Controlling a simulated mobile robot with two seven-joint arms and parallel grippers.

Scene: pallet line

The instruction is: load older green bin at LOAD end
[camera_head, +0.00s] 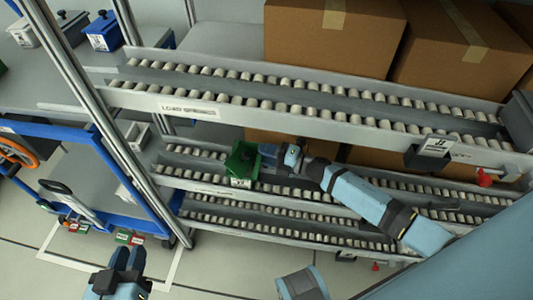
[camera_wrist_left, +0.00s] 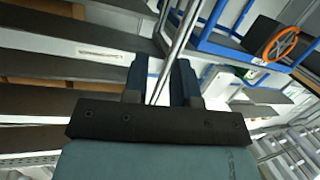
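A green bin (camera_head: 243,163) with a white label on its front is at the left end of the middle roller lane (camera_head: 196,156). It looks slightly tilted. My right gripper (camera_head: 278,155) is at the bin's right side, touching or very close to it. Its fingers are partly hidden, so I cannot tell whether they grip the bin. My left gripper (camera_head: 128,254) is low at the front left, away from the rack, with nothing between its fingers. In the left wrist view its two fingers (camera_wrist_left: 160,78) stand apart with a gap.
The upper lane (camera_head: 187,106) has a printed label and runs above the bin. Large cardboard boxes (camera_head: 330,35) stand behind. A metal post (camera_head: 95,110) and a blue-framed cart (camera_head: 110,165) are at left.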

